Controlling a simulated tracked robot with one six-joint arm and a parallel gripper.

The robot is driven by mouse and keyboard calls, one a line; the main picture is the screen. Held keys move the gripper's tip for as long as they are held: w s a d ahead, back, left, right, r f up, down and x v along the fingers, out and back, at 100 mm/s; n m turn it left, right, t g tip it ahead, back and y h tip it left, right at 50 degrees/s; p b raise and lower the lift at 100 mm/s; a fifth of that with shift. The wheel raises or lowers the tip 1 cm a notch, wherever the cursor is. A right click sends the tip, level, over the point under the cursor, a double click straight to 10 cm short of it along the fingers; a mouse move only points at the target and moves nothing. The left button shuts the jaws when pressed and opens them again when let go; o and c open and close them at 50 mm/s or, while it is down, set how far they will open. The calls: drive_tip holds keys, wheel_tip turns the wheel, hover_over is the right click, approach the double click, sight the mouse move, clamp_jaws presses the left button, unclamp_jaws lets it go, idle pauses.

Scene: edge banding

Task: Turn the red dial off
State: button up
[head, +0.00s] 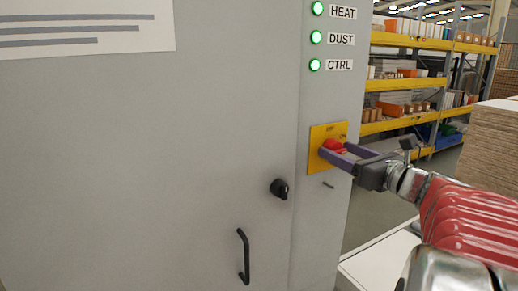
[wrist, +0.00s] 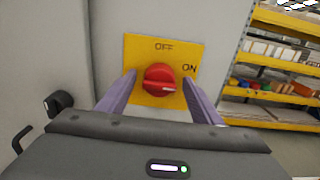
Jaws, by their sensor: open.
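The red dial (wrist: 160,79) sits on a yellow plate (wrist: 193,51) marked OFF at the top and ON at the right. In the wrist view the pale mark on the dial points right, toward the ON side. My gripper (wrist: 160,88) is open, with one purple finger on each side of the dial; I cannot tell whether either touches it. In the head view the red dial (head: 333,145) and yellow plate (head: 318,133) are on the grey cabinet (head: 150,150), with my gripper (head: 335,152) at the dial and partly hiding it.
A black knob (head: 280,188) and a black handle (head: 243,256) stick out from the cabinet left of and below the plate. Green lamps labelled HEAT (head: 317,9), DUST (head: 315,38) and CTRL (head: 314,65) are lit above. Shelves (head: 420,85) and stacked boards (head: 490,140) stand at the right.

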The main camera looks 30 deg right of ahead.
drive_tip(key=shift+w, duration=0.45)
